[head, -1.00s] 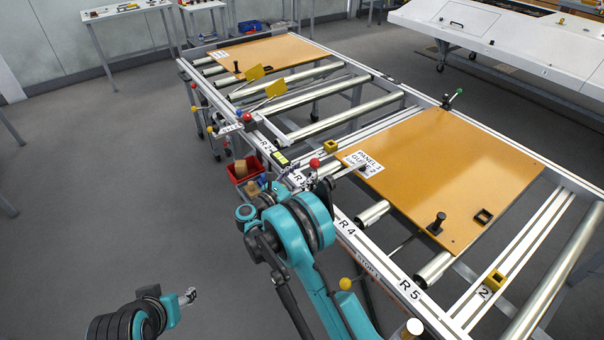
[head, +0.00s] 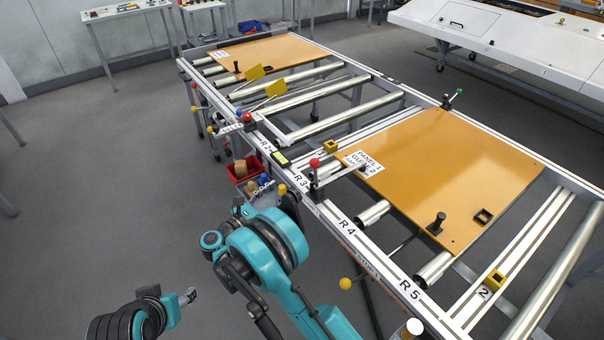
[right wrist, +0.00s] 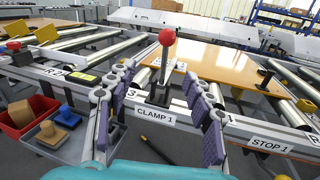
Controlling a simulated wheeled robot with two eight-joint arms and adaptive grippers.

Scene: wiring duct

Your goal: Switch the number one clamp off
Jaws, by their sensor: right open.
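The number one clamp has a red ball on a dark lever (head: 314,164) at the front rail. In the right wrist view the red-ball lever (right wrist: 167,38) stands roughly upright above the "CLAMP 1" label (right wrist: 155,115). My right gripper (head: 264,184) is open and empty, left of the clamp and apart from it in the head view. In the right wrist view its fingers (right wrist: 160,80) spread to either side of the lever, which stands beyond them. My left gripper (head: 188,296) is low at the left, far from the rail; its finger state is too small to tell.
The orange-brown panel (head: 450,165) lies on the rollers behind the clamp. A red bin (right wrist: 28,115) and a grey bin (right wrist: 62,135) hang at the left. The "STOP 1" label (right wrist: 270,144) is to the right. Open floor lies at the left.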

